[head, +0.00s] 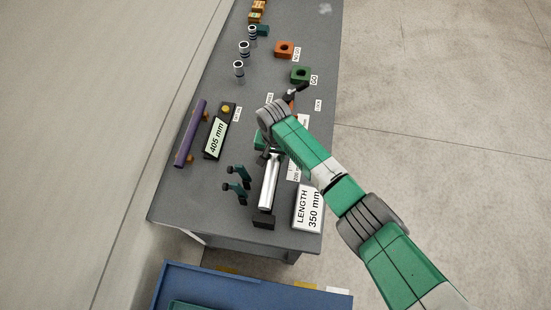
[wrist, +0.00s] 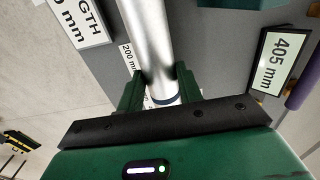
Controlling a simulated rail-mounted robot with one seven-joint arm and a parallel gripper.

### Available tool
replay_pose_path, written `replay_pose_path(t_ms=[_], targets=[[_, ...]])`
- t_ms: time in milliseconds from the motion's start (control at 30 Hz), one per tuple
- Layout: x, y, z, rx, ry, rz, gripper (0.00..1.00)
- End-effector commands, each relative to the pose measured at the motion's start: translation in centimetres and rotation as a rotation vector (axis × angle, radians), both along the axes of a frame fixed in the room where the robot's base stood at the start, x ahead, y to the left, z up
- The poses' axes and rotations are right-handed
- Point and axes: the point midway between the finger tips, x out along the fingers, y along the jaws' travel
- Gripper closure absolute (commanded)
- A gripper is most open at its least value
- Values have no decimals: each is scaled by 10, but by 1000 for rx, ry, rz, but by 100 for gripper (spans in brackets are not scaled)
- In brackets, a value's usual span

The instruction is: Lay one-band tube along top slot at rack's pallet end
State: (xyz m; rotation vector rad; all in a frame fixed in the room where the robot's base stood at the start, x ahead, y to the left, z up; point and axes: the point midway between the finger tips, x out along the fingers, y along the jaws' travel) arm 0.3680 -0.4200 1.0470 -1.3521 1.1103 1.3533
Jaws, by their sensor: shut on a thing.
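My gripper (wrist: 160,88) is shut on a silver tube (wrist: 150,40), gripping it near one end. A dark blue band (wrist: 166,100) shows on the tube between the fingers; any others are hidden. In the head view the tube (head: 269,182) points down the picture, its far end close to a dark block (head: 263,222); I cannot tell whether they touch. My arm partly covers the gripper there. Two dark teal forked supports (head: 238,178) stand left of the tube. I cannot make out for certain which fixture is the rack.
Several banded tubes (head: 239,70) stand upright toward the back. A purple bar (head: 192,132) and a 405 mm display (head: 216,140) lie left. A LENGTH 350 mm sign (head: 308,208) sits right. Orange (head: 284,49) and green (head: 300,74) blocks stand farther back. A blue structure (head: 170,285) lies beyond the bench's near edge.

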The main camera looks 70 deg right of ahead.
Motion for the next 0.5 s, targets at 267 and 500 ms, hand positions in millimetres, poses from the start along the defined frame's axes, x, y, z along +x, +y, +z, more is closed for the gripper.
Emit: replay_pose_path(t_ms=[267,500], targets=[[0,0,5,0,-1,0,87],[1,0,30,0,-1,0,87]])
